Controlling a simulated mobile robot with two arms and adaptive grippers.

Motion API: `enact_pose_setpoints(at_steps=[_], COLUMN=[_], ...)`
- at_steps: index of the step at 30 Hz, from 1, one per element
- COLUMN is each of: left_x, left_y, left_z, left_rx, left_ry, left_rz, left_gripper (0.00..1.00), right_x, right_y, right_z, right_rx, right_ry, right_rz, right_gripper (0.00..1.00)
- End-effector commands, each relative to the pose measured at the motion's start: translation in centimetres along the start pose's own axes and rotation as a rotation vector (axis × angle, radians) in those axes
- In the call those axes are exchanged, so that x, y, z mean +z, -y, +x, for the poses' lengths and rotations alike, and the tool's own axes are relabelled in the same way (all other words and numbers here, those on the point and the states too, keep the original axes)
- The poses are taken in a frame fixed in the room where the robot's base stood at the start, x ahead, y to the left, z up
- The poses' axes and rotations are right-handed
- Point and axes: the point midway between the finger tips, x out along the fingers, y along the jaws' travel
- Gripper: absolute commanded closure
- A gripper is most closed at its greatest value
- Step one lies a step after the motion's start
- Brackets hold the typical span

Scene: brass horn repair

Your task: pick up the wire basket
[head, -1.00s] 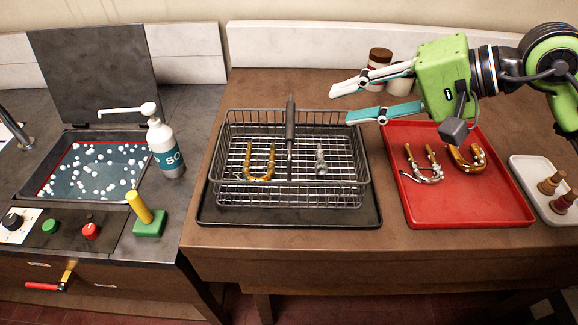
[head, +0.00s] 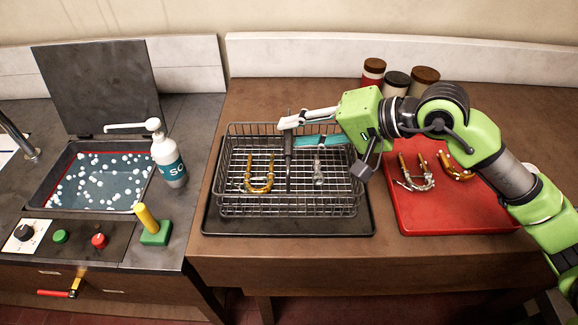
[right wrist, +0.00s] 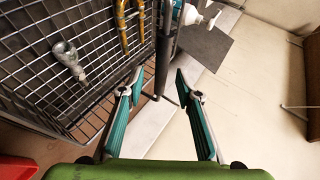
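The wire basket (head: 235,208) is a grey wire-mesh basket with a dark bar handle (head: 288,160) over its middle. It sits on a dark tray (head: 370,222) and holds a brass U-shaped tube (head: 259,180) and a small silvery part (head: 318,172). My right gripper (head: 291,131) is over the back of the basket, its fingers at the far end of the handle. In the right wrist view the fingers (right wrist: 159,78) are spread, with the handle (right wrist: 164,50) running between and ahead of the tips; contact is not visible. My left gripper is not in view.
A sink of foamy water (head: 100,180), a soap bottle (head: 168,160) and a green block with a yellow peg (head: 154,238) are at left. A red tray (head: 440,222) with brass parts is at right, partly behind my arm. Several jars (head: 373,72) stand behind.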

Motion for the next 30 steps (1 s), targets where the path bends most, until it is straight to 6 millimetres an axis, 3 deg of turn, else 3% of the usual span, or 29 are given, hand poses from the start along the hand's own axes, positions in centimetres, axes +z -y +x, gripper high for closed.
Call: enact_pose_setpoints(at_steps=[1, 6, 13, 14, 17, 18, 30], left_x=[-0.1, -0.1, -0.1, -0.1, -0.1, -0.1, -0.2], left_y=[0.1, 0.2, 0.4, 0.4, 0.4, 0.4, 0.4], left_z=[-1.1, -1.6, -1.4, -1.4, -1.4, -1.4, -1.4], left_rx=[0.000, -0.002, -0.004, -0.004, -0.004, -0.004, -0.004], left_ry=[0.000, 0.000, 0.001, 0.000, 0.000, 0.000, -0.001], left_rz=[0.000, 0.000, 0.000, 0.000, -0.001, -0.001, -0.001], left_gripper=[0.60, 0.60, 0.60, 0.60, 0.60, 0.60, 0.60], right_x=[0.2, 0.1, 0.1, 0.1, 0.1, 0.1, 0.0], right_y=[0.5, 0.2, 0.0, 0.0, 0.1, 0.0, 0.3], right_z=[0.5, 2.4, 2.6, 2.6, 2.6, 2.6, 2.5], right_rx=[-0.002, -0.001, -0.001, 0.000, 0.000, 0.000, -0.004], right_ry=[0.004, 0.000, -0.001, -0.001, -0.001, -0.001, -0.003], right_rz=[0.002, 0.000, -0.001, -0.001, -0.001, -0.001, -0.002], right_gripper=[0.68, 0.68, 0.68, 0.71, 0.97, 1.00, 1.00])
